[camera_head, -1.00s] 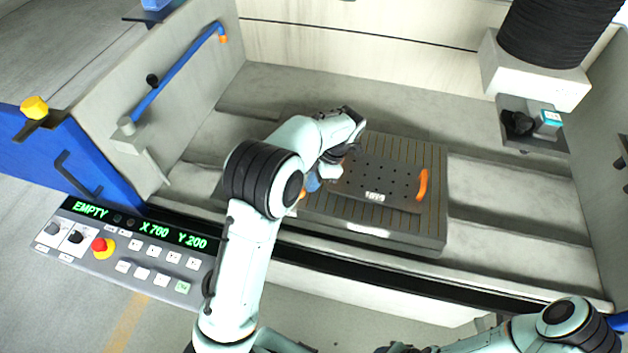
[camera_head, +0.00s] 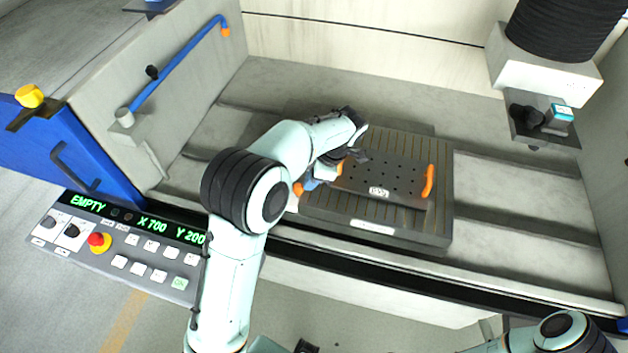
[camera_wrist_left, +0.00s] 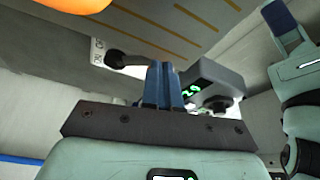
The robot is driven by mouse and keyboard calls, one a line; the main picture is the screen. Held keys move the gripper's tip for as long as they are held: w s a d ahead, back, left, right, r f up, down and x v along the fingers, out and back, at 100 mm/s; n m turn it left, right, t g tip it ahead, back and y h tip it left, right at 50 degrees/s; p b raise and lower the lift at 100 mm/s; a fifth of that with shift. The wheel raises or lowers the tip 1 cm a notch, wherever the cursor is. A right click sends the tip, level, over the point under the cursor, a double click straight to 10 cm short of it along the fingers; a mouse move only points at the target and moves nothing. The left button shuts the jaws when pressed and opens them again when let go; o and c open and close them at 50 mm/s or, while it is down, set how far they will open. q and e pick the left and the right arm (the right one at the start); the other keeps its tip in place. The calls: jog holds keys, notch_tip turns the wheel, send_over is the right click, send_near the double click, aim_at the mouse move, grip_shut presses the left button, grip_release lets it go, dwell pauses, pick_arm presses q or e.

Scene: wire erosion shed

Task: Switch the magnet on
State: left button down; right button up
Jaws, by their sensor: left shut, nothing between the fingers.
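In the head view my left gripper (camera_head: 316,182) is at the chuck's left side, largely hidden by my wrist, and the lever is hidden. My right gripper is out of view.
A perforated dark plate (camera_head: 385,180) with orange handles (camera_head: 429,180) lies on the chuck. A control panel (camera_head: 130,240) reads EMPTY, X 700, Y 200. A grey box with green digits (camera_wrist_left: 191,88) stands just right of my fingers. The bed right of the chuck is clear.

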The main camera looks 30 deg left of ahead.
pick_arm(q)
jog(key=s+m+b, duration=0.1)
jog(key=s+a+m+t+b, duration=0.1)
jog(key=m+b, duration=0.1)
jog(key=s+a+m+b, duration=0.1)
jog(key=m, duration=0.1)
jog(key=shift+s+a+f+t+y+b, duration=0.2)
jog(key=shift+s+f+t+y+b, duration=0.1)
jog(key=shift+t+b, duration=0.1)
jog(key=shift+s+a+m+b, duration=0.1)
jog(key=shift+a+m+b, duration=0.25)
jog(key=shift+m, duration=0.35)
jog(key=shift+s+a+r+m+t+b, duration=0.1)
jog(key=shift+s+a+m+t+b, duration=0.35)
jog(key=shift+m, duration=0.45)
jog(key=shift+s+a+m+t+b, duration=0.2)
jog(key=shift+a+m+t+b, duration=0.35)
jog(key=shift+a+m+b, duration=0.5)
jog(key=shift+a+r+m, duration=0.1)
jog(key=shift+a+m, duration=0.35)
jog(key=shift+m, duration=0.6)
jog(key=shift+a, duration=0.35)
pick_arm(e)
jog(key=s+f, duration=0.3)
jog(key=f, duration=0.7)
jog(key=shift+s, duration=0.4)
pick_arm(q)
jog(key=shift+a, duration=0.1)
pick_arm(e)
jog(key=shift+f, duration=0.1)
